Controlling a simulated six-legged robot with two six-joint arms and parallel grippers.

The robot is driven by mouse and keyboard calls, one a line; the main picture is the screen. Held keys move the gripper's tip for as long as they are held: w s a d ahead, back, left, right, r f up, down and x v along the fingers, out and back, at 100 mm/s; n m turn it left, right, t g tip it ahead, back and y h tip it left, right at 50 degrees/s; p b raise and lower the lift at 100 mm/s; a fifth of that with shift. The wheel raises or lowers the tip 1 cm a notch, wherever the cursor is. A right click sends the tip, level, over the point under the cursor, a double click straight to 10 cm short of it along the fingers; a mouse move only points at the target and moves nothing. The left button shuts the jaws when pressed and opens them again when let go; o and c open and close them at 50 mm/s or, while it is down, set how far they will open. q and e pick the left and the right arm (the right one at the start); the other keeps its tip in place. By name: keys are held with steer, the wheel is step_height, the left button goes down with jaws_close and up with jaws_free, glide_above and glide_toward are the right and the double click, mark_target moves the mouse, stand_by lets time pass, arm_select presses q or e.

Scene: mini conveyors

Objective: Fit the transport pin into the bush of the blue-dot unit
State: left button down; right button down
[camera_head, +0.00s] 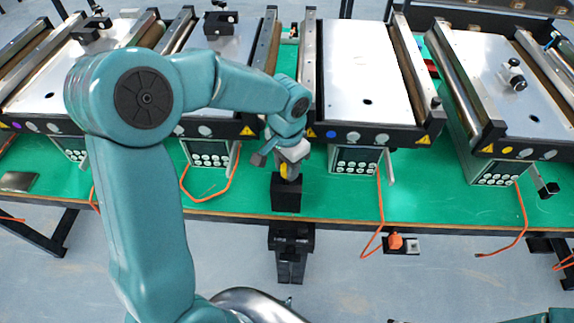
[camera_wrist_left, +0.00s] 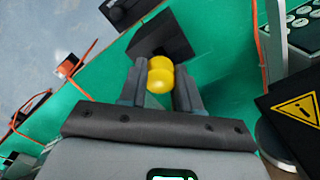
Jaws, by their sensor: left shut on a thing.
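My left gripper (camera_head: 286,172) is over the bench's front edge in the head view, shut on the yellow-headed transport pin (camera_head: 283,171). In the left wrist view the round yellow head (camera_wrist_left: 160,74) sits between the fingers. A black block (camera_head: 286,196) is just below the pin; it also shows in the left wrist view (camera_wrist_left: 165,38). I cannot tell whether the pin's lower end is inside the block. The blue-dot unit (camera_head: 358,75) is right of the gripper, its blue dot (camera_head: 331,134) on the front. A dark round hole (camera_head: 367,101), apparently its bush, is open and empty-looking. My right gripper is not in view.
A yellow-dot unit (camera_head: 488,80) with a black-knobbed pin on its plate stands at the right. More units stand at the left, partly behind my left arm. Control boxes (camera_head: 357,160) and orange cables (camera_head: 380,215) are at the green bench's (camera_head: 430,190) front.

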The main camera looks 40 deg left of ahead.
arm_select(q)
steer(key=shift+r+p, duration=3.3)
steer(key=shift+r, duration=1.35)
steer(key=shift+f, duration=0.1)
